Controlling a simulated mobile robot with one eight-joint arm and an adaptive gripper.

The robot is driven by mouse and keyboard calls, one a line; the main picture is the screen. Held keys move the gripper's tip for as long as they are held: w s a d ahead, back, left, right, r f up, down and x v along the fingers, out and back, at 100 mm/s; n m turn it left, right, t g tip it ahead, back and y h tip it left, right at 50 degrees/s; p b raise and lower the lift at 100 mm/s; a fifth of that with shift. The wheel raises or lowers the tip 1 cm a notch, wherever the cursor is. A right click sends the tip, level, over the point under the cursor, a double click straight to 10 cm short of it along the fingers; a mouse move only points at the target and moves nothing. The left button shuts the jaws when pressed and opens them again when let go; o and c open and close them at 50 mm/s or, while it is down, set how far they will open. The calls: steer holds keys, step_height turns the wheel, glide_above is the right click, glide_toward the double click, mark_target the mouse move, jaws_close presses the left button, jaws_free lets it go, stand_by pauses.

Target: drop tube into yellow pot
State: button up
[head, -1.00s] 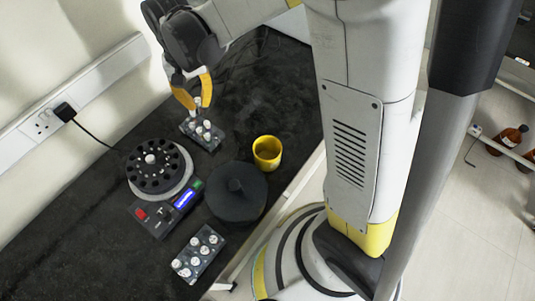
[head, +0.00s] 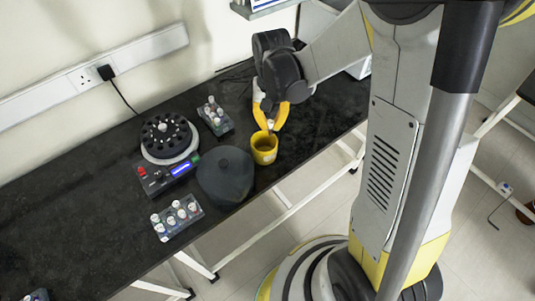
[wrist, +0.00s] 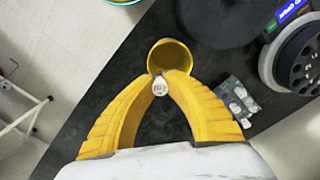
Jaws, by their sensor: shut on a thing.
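The yellow pot (head: 264,155) stands open on the black bench, right of a dark round lid. It also shows in the wrist view (wrist: 170,53), just beyond my fingertips. My gripper (head: 270,125) is above the pot's rim in the head view. Its yellow fingers are shut on a small white-capped tube (wrist: 159,87), which also shows between the fingertips in the head view (head: 270,124). The tube's lower part is hard to see. I cannot tell whether its lower end is inside the pot's mouth.
A centrifuge (head: 168,139) with a black rotor stands at the left, its dark lid (head: 225,175) beside the pot. Tube racks stand behind (head: 215,117) and in front (head: 177,219). The bench's front edge (head: 290,177) is close to the pot.

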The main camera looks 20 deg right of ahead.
mark_target(270, 134)
step_height(270, 134, down, 5)
steer(key=b, duration=0.3)
steer(key=shift+w+a+f+b, duration=0.1)
steer(key=shift+f+b, duration=0.05)
steer(key=shift+b, duration=0.15)
steer(key=o, duration=0.8)
steer(key=shift+c, duration=0.2)
steer(key=shift+r, duration=0.2)
step_height(270, 134, up, 12)
steer(key=shift+f, duration=0.1)
steer(key=s+r+n+t, duration=0.3)
steer(key=s+r+t, duration=0.2)
steer(key=s, duration=0.7)
steer(key=shift+s+n+t, duration=0.3)
steer(key=shift+s+t, duration=0.1)
steer(key=shift+t, duration=0.7)
